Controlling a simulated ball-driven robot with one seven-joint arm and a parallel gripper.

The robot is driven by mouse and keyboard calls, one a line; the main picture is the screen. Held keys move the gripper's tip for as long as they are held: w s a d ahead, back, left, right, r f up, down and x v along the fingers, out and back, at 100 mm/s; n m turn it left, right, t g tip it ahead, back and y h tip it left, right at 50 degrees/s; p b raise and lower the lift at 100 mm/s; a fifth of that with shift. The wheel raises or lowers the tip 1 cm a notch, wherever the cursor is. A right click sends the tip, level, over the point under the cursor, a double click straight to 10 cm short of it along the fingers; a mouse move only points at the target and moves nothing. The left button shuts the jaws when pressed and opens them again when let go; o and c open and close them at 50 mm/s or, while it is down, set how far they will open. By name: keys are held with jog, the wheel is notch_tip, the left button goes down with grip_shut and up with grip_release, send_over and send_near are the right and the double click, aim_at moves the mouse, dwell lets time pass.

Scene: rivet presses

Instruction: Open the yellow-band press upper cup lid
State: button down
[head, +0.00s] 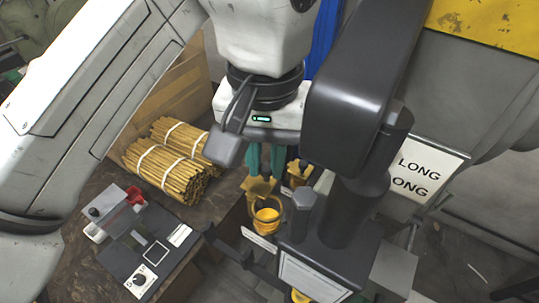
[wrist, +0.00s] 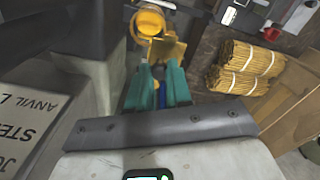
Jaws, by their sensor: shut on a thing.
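The upper cup (head: 267,215) is on the dark press, with bright yellow showing inside its open mouth. Its gold lid (head: 260,188) stands raised at the cup's far edge, off the mouth. My gripper (head: 264,175) comes down from behind with its teal fingers at the lid and is shut on it. In the wrist view, my gripper (wrist: 163,68) reaches up to the gold lid (wrist: 170,48), with the yellow cup (wrist: 150,21) just beyond. The exact contact between fingers and lid is partly hidden.
The dark press body (head: 345,215) stands close on the right. A second gold piece (head: 299,172) is beside the lid. Tied bundles of sticks (head: 168,165) and a dark control panel (head: 145,250) are on the table at left. A yellow band (head: 490,22) crosses the top right.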

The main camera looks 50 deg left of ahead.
jog(key=shift+a+n, duration=0.1)
jog(key=shift+n, duration=0.2)
jog(key=c, duration=1.1)
grip_release()
jog(key=shift+o, duration=0.2)
jog(key=shift+r, duration=0.25)
notch_tip(320, 180, up, 2)
jog(key=shift+r, duration=0.1)
jog(key=s+d+r+b, duration=0.3)
jog(key=s+d+r, duration=0.4)
jog(key=s+r, duration=0.3)
jog(key=shift+s+d+r+b, duration=0.15)
jog(key=shift+s+d+b, duration=0.2)
jog(key=shift+s, duration=0.6)
